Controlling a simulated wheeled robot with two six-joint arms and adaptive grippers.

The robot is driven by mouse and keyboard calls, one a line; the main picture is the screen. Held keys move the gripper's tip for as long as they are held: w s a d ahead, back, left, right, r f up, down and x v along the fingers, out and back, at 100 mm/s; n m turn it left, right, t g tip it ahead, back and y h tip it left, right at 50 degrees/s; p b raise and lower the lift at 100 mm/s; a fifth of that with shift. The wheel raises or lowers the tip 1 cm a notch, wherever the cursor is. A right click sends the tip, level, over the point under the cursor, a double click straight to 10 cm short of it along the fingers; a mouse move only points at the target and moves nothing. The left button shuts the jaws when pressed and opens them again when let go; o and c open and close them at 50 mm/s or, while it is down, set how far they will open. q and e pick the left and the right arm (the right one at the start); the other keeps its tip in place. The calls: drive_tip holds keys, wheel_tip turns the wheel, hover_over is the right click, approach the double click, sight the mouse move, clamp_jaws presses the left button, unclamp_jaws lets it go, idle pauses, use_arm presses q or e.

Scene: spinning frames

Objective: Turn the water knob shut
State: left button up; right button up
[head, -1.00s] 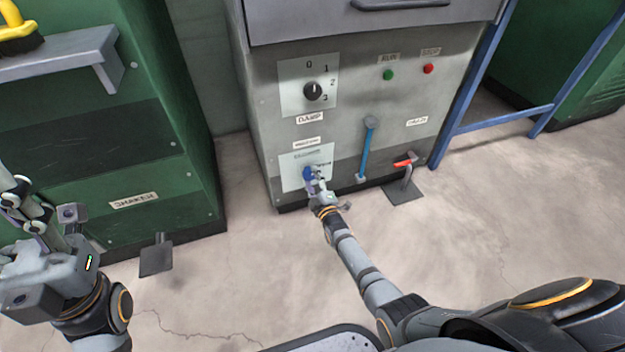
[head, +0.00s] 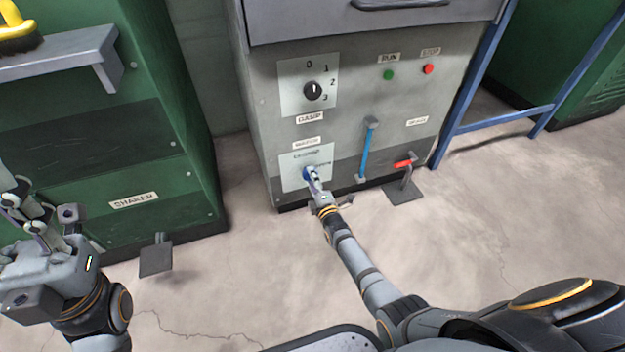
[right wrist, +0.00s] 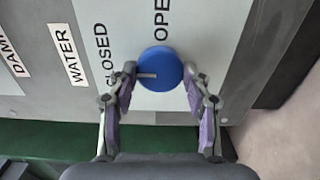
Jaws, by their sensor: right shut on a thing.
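The blue water knob (head: 307,174) sits on a pale plate low on the grey machine's front. In the right wrist view the knob (right wrist: 160,68) is round, with a pale pointer line reaching toward the word CLOSED; OPEN is printed at another side of it. My right gripper (head: 313,178) is at the knob, shut on it, with one finger on each side in the right wrist view (right wrist: 160,82). The gripper covers part of the knob in the head view. My left gripper (head: 30,215) is at the left edge, away from the machine, its fingers partly cut off.
Above the plate is a black dial (head: 313,91) numbered 0 to 3. A green cabinet (head: 190,165) stands left. The floor in front is mostly clear.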

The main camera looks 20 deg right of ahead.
drive_tip(key=o, duration=1.2)
drive_tip(key=shift+c, duration=0.2)
drive_tip(key=s, duration=1.2)
drive_tip(key=shift+d, duration=0.2)
